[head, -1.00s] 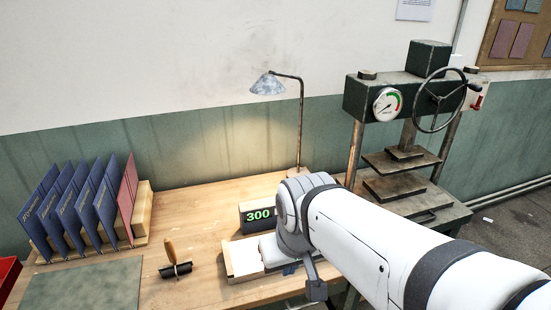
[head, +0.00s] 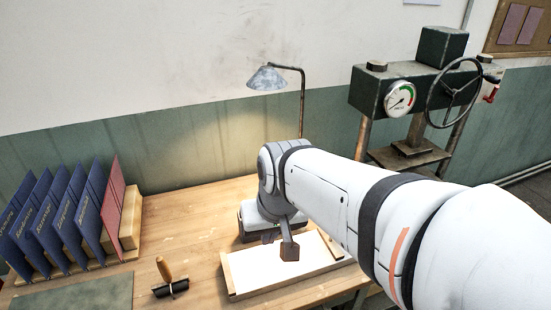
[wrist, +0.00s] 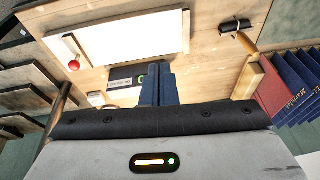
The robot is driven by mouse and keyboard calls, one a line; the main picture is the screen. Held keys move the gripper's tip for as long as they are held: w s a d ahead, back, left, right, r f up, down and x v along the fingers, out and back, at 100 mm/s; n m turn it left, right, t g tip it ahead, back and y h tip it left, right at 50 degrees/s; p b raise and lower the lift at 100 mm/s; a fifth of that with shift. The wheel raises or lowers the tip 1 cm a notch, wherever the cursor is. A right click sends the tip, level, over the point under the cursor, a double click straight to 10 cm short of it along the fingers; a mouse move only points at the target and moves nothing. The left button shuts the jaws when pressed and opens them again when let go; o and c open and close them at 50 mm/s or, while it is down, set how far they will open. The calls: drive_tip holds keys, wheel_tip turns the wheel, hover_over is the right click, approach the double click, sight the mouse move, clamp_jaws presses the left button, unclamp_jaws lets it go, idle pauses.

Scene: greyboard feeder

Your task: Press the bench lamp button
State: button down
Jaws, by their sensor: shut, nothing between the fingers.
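The bench lamp (head: 268,79) stands at the back of the bench, its shade over a warm glow on the wall. Its thin post (head: 302,100) runs down behind my arm, which hides the base in the head view. I cannot make out its button for certain. My gripper (wrist: 157,77) shows in the wrist view as two dark blue fingers, shut together and empty. In that view the fingertips appear beside a dark box (wrist: 120,82) with a green light; whether they touch is unclear. My wrist mostly hides the fingers and the box in the head view.
A wooden tray with white sheets (head: 230,280) lies in front of my wrist. A roller (head: 170,287) and a rack of blue folders (head: 60,225) are to the left. A press (head: 400,95) stands right. A red knob (wrist: 74,65) is near the tray.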

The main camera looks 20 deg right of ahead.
drive_tip(key=w+d+f+m+t+y, duration=0.1)
drive_tip(key=w+d+m, duration=0.3)
drive_tip(key=w, duration=0.4)
drive_tip(key=w+d+f+m+t+y, duration=0.1)
drive_tip(key=w+d+m, duration=0.25)
drive_tip(key=w, duration=0.45)
drive_tip(key=w+d+f+m, duration=0.1)
drive_tip(key=w+d+m, duration=0.2)
drive_tip(key=w+m, duration=0.35)
drive_tip(key=w+d+f+m+t, duration=0.1)
drive_tip(key=w+d+f+m, duration=0.2)
drive_tip(key=d, duration=0.4)
drive_tip(key=w+d+f+m+t+b, duration=0.1)
drive_tip(key=w+d+f+m, duration=0.2)
drive_tip(key=w+d, duration=0.3)
drive_tip(key=w+d+f+m+t+h, duration=0.1)
drive_tip(key=w+d+f+m, duration=0.3)
drive_tip(key=d, duration=0.6)
drive_tip(key=shift+w+f+t+b, duration=0.3)
drive_tip(key=shift+f+t, duration=0.1)
drive_tip(key=shift+f, duration=0.15)
drive_tip(key=shift+s+f, duration=0.1)
wheel_tip(320, 180, down, 8)
drive_tip(key=b, duration=0.6)
drive_tip(key=shift+f+b, duration=0.3)
drive_tip(key=shift+b, duration=0.05)
drive_tip(key=shift+f, duration=0.15)
